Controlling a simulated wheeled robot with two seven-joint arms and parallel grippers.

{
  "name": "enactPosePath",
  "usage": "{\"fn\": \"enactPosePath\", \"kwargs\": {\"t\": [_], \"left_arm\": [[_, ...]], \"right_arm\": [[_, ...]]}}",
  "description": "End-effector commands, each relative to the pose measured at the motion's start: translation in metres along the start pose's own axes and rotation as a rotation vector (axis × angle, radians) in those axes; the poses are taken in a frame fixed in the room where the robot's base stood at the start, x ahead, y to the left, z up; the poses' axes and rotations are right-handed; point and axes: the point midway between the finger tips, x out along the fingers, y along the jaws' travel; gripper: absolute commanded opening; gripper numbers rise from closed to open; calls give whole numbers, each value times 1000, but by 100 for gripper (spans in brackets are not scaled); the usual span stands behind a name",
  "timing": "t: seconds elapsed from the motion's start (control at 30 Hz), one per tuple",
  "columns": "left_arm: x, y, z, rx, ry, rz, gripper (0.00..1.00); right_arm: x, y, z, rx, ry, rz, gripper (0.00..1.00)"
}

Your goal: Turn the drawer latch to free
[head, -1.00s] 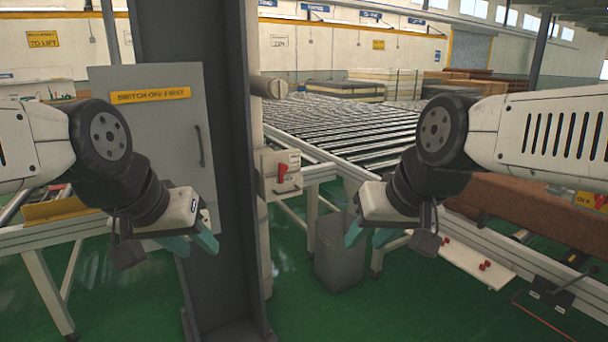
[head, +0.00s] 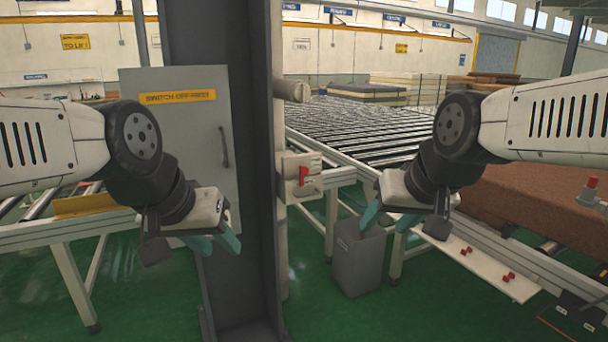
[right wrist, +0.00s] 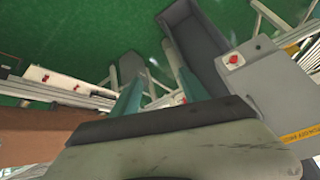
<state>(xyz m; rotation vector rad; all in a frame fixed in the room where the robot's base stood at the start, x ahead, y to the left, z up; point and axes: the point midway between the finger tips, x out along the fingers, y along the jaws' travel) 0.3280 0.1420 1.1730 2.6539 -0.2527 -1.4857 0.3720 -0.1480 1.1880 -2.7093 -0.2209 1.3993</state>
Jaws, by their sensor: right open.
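A red handle (head: 303,176) stands roughly upright on a small pale box (head: 302,188) beside the dark column. A dark pull shows below it. The red piece also shows in the right wrist view (right wrist: 234,59). A white panel (head: 487,268) low on the right carries small red knobs (head: 508,276). I cannot tell for certain which red piece is the drawer latch. My left gripper (head: 216,244) is open and empty in front of the column, left of the box. My right gripper (head: 388,222) is open and empty, right of and lower than the box; its fingers (right wrist: 156,80) are apart.
A thick dark column (head: 225,120) stands between my left gripper and the pale box. A grey cabinet (head: 190,125) is behind it. A grey bin (head: 359,265) stands below my right gripper. A roller conveyor (head: 375,130) lies behind, and a brown block (head: 525,200) at right.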

Motion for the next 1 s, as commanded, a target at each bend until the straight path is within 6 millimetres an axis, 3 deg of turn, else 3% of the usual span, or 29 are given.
{"fn": "enactPosePath", "kwargs": {"t": [0.3, 0.5, 0.73, 0.87, 1.0], "left_arm": [[0, 0, 0, 0, 0, 0, 36], [0, 0, 0, 0, 0, 0, 36], [0, 0, 0, 0, 0, 0, 36], [0, 0, 0, 0, 0, 0, 36], [0, 0, 0, 0, 0, 0, 36]], "right_arm": [[88, 22, -179, -39, 273, 54, 53], [163, 23, -270, -92, 456, 44, 53], [261, 8, -336, -175, 652, -25, 53], [318, -9, -351, -223, 753, -94, 53], [365, -28, -350, -264, 840, -174, 53]]}}
